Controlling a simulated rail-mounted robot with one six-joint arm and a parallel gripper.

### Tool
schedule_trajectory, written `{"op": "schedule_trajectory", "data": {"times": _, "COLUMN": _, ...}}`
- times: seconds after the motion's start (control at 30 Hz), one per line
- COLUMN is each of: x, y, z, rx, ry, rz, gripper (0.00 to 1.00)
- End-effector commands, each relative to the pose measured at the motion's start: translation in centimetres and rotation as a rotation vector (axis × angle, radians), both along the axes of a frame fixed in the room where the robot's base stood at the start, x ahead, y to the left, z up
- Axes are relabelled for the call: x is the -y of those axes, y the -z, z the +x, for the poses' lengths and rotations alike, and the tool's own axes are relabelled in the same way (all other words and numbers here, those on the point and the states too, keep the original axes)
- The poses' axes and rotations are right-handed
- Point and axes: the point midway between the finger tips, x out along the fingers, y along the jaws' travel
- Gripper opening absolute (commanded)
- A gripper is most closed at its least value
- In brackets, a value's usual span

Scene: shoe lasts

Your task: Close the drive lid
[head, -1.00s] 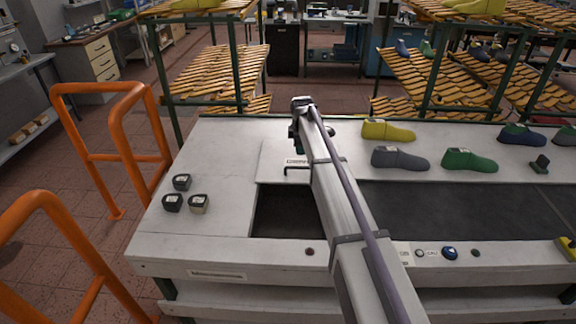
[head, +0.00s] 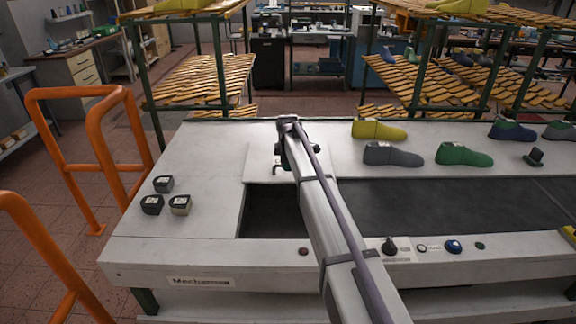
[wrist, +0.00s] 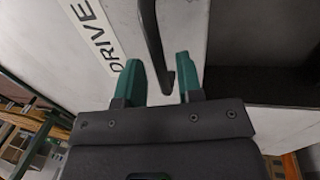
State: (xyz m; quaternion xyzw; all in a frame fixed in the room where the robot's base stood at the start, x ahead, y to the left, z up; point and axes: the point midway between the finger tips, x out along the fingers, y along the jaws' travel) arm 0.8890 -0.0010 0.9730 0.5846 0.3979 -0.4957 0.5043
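The drive lid (head: 258,172) is a pale flat panel on the table top, slid back behind a dark rectangular opening (head: 265,214), which is uncovered. In the wrist view the lid (wrist: 184,20) carries a white DRIVE label (wrist: 95,32) and a dark bar handle (wrist: 152,45). My gripper (wrist: 160,75) is open, its two green fingertips apart with the handle's near end between them. Gaps show beside the handle, so it is not clasped. In the head view my gripper (head: 283,158) is over the lid near the handle, partly hidden by my arm.
Yellow (head: 379,130), grey (head: 392,155) and green (head: 464,155) shoe lasts stand right of my arm. Several small dark blocks (head: 163,184) sit at the left. A dark belt (head: 450,203) runs right. Knobs and buttons (head: 453,246) line the front edge. Orange rails (head: 95,150) stand left.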

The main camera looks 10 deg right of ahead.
Motion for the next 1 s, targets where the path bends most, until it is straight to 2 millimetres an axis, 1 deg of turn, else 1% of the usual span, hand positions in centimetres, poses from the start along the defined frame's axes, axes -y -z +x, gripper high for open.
{"op": "schedule_trajectory", "data": {"times": 0.03, "x": 0.0, "y": 0.0, "z": 0.0, "rx": 0.0, "ry": 0.0, "rz": 0.0, "gripper": 0.29}}
{"op": "schedule_trajectory", "data": {"times": 0.07, "x": 0.0, "y": 0.0, "z": 0.0, "rx": 0.0, "ry": 0.0, "rz": 0.0, "gripper": 0.26}}
{"op": "schedule_trajectory", "data": {"times": 0.33, "x": 0.0, "y": 0.0, "z": 0.0, "rx": 0.0, "ry": 0.0, "rz": 0.0, "gripper": 0.0}}
{"op": "schedule_trajectory", "data": {"times": 0.77, "x": 0.0, "y": 0.0, "z": -0.2, "rx": 0.0, "ry": 0.0, "rz": 0.0, "gripper": 0.0}}
{"op": "schedule_trajectory", "data": {"times": 0.87, "x": -0.1, "y": 0.0, "z": -0.8, "rx": 0.0, "ry": 0.0, "rz": 0.0, "gripper": 0.0}}
{"op": "schedule_trajectory", "data": {"times": 0.97, "x": -0.4, "y": 0.0, "z": -2.1, "rx": -0.001, "ry": 0.0, "rz": 0.0, "gripper": 0.0}}
{"op": "schedule_trajectory", "data": {"times": 1.0, "x": -0.5, "y": 0.0, "z": -2.8, "rx": -0.001, "ry": 0.0, "rz": 0.0, "gripper": 0.0}}
